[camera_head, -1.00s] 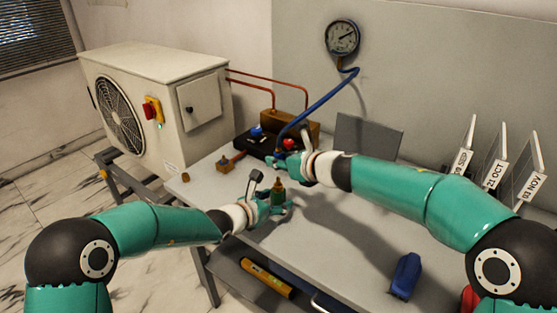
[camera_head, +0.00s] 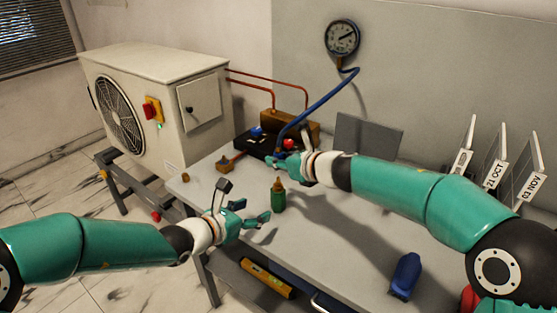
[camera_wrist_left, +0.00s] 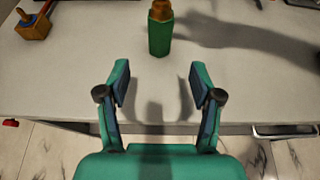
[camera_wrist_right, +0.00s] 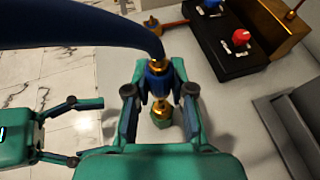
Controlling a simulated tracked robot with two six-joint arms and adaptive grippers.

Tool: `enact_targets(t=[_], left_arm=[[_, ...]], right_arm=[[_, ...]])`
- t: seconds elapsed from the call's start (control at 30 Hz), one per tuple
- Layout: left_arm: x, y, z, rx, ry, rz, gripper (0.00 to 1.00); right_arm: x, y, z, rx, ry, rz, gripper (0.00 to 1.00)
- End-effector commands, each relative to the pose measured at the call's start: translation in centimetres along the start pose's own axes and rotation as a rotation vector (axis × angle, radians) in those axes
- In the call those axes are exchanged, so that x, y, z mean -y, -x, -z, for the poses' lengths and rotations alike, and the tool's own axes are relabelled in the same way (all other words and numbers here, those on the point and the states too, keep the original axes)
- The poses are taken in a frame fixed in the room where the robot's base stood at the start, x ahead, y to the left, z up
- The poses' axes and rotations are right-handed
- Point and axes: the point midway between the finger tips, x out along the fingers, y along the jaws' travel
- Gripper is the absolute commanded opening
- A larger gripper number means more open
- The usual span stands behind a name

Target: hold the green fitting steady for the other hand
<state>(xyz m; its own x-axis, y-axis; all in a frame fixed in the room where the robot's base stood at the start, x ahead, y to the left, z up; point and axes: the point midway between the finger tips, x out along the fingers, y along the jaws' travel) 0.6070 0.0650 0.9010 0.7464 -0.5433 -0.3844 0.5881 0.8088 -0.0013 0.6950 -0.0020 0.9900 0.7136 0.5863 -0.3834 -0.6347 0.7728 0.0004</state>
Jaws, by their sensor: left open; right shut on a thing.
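The green fitting (camera_head: 278,200), with a brass top, stands upright on the grey table. My left gripper (camera_head: 254,211) is open and empty, to its left and apart from it. In the left wrist view the fitting (camera_wrist_left: 160,38) stands beyond the open fingertips (camera_wrist_left: 160,82). My right gripper (camera_head: 280,164) is shut on the blue hose's end (camera_wrist_right: 157,76), above and behind the fitting. In the right wrist view the fitting (camera_wrist_right: 161,113) shows beyond the hose end. I cannot tell how large the gap between them is.
The blue hose (camera_head: 325,108) runs up to a round gauge (camera_head: 342,38). A black valve block (camera_head: 258,146) with blue and red knobs stands behind. A brass piece (camera_head: 225,165) lies left, a blue object (camera_head: 405,275) front right. The table (camera_head: 340,240) between is clear.

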Motion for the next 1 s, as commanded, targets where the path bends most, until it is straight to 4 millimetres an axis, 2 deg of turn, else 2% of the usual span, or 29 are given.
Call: enact_targets(t=[0.8, 1.0], left_arm=[[0.0, 2.3, -5.7, 0.001, 0.000, 0.000, 0.65], [0.0, 2.7, -6.5, 0.000, -0.001, 0.000, 0.65]], right_arm=[[0.0, 1.6, -3.8, 0.001, 0.000, 0.000, 0.00], [0.0, 1.8, -4.2, 0.000, 0.000, 0.000, 0.00]])
